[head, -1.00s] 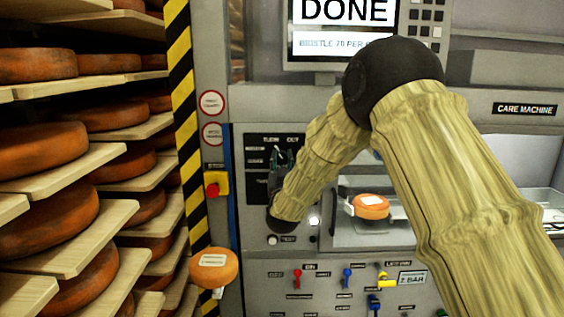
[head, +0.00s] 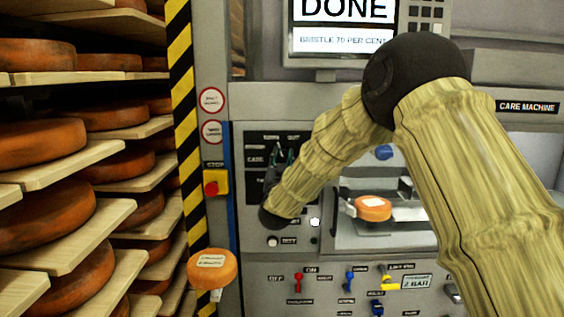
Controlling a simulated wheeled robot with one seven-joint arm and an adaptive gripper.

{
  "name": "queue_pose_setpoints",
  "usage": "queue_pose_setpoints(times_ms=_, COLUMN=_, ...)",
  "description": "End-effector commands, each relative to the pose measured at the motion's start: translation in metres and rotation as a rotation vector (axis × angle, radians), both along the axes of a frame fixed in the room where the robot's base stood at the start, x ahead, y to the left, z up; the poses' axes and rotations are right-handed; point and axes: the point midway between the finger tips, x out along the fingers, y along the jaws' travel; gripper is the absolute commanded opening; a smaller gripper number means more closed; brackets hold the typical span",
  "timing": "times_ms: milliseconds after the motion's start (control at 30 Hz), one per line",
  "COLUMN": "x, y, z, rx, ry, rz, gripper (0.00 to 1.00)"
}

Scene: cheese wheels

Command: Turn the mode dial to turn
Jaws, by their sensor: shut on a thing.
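The mode dial (head: 279,149) sits on a dark panel (head: 256,140) on the front of the grey machine. Only a small pale part of the dial shows between my fingers. My gripper (head: 284,154) is shut on the dial, with its fingers pointing up at it. My wrist and forearm cover the lower right of the panel. A label at the panel's left reads CARE; the other labels are too small or partly hidden. I cannot tell which mode the dial points to.
A screen (head: 342,12) above reads DONE. A red stop button (head: 211,188) is left of the panel. Shelves of cheeses fill the left. Small switches line the lower front.

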Motion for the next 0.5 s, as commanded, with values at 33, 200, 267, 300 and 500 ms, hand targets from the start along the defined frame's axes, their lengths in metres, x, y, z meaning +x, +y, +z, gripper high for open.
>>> queue_pose_setpoints(times_ms=33, x=0.0, y=0.0003, z=0.0001, rx=0.0, ry=0.0, rz=0.001, gripper=0.08)
queue_pose_setpoints(times_ms=200, x=0.0, y=0.0003, z=0.0001, rx=0.0, ry=0.0, rz=0.001, gripper=0.53)
queue_pose_setpoints(times_ms=267, x=0.0, y=0.0002, z=-0.0001, rx=0.0, ry=0.0, rz=0.001, gripper=0.53)
queue_pose_setpoints(times_ms=300, x=0.0, y=0.0002, z=-0.0001, rx=0.0, ry=0.0, rz=0.001, gripper=0.53)
queue_pose_setpoints(times_ms=500, x=-0.0014, y=0.0003, z=-0.0007, rx=-0.001, ry=0.0, rz=0.001, gripper=0.53)
